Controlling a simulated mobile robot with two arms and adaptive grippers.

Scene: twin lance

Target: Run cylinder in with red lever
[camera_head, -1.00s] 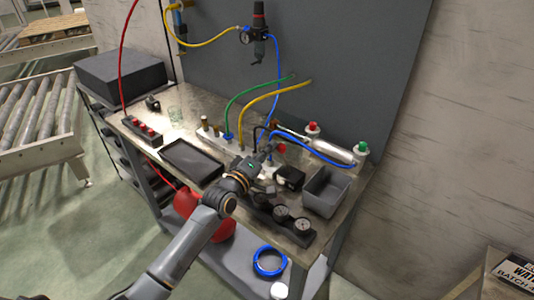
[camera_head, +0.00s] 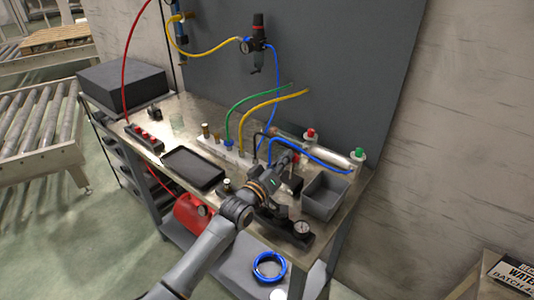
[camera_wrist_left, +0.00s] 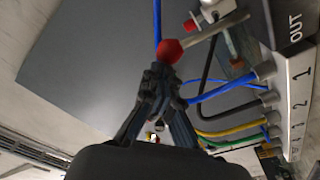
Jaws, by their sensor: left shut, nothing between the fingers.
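A silver cylinder (camera_head: 331,152) lies along the back of the bench. A red-topped fitting (camera_head: 309,135) is near its left end and a green-topped one (camera_head: 357,154) near its right end. The red lever knob (camera_wrist_left: 170,51) shows in the left wrist view, on a flat metal handle (camera_wrist_left: 217,32). My left gripper (camera_wrist_left: 161,75) is shut and empty, its fingertips right at the knob; I cannot tell whether they touch. In the head view the left gripper (camera_head: 287,158) reaches over the bench and hides the lever. My right gripper is not in view.
A grey bin (camera_head: 325,196) stands right of my left gripper. A black tray (camera_head: 192,168) lies to its left. A valve manifold (camera_wrist_left: 297,85) with blue, black, green and yellow hoses is close by.

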